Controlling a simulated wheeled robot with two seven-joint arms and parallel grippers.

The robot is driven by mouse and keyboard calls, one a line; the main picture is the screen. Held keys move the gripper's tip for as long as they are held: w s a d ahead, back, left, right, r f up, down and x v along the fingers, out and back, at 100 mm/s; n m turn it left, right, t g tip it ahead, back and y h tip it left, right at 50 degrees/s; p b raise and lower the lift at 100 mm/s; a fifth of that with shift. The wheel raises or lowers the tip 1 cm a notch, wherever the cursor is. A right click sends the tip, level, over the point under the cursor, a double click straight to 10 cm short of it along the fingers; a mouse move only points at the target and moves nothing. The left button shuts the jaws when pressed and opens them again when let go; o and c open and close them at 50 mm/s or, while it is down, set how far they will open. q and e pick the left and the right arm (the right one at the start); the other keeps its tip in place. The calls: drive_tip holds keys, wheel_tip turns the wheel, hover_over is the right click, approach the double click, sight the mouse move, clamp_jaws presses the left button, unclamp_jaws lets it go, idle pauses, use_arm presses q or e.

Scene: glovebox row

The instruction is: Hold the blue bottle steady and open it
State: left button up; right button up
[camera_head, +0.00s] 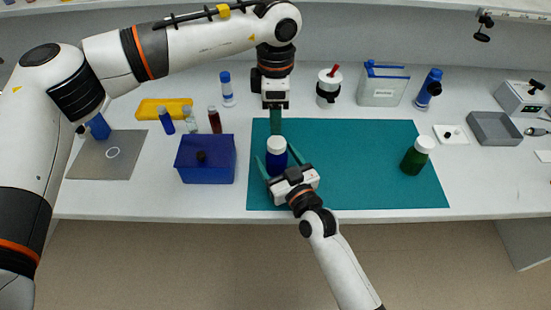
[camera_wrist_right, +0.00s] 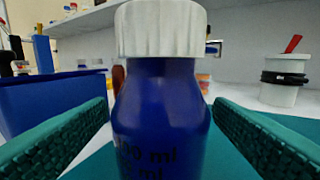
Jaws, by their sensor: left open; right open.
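The blue bottle (camera_head: 276,163) with a white cap (camera_head: 277,144) stands upright on the teal mat (camera_head: 350,180), near its left side. My right gripper (camera_head: 276,168) is open, with its green fingers on either side of the bottle body. In the right wrist view the blue bottle (camera_wrist_right: 160,120) fills the middle, its white cap (camera_wrist_right: 160,28) on top, and gaps show between it and both fingers. My left gripper (camera_head: 276,122) points down from above, just behind the cap in the head view. It is open and empty; its fingers overlap from this angle.
A dark blue box (camera_head: 206,165) stands left of the mat. A green bottle (camera_head: 416,158) with a white cap stands on the mat's right. Small bottles, a yellow tray (camera_head: 163,108) and a white jar (camera_head: 328,87) stand behind. The mat's middle is clear.

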use_arm(q)
drive_tip(key=shift+s+d+r, duration=0.15)
drive_tip(key=shift+s, duration=0.1)
use_arm(e)
drive_tip(key=shift+x, duration=1.05)
use_arm(q)
drive_tip(key=shift+w, duration=0.1)
use_arm(e)
drive_tip(key=shift+w+r, duration=0.1)
drive_tip(key=shift+w, duration=0.1)
drive_tip(key=shift+a, duration=0.1)
drive_tip(key=shift+c, duration=0.3)
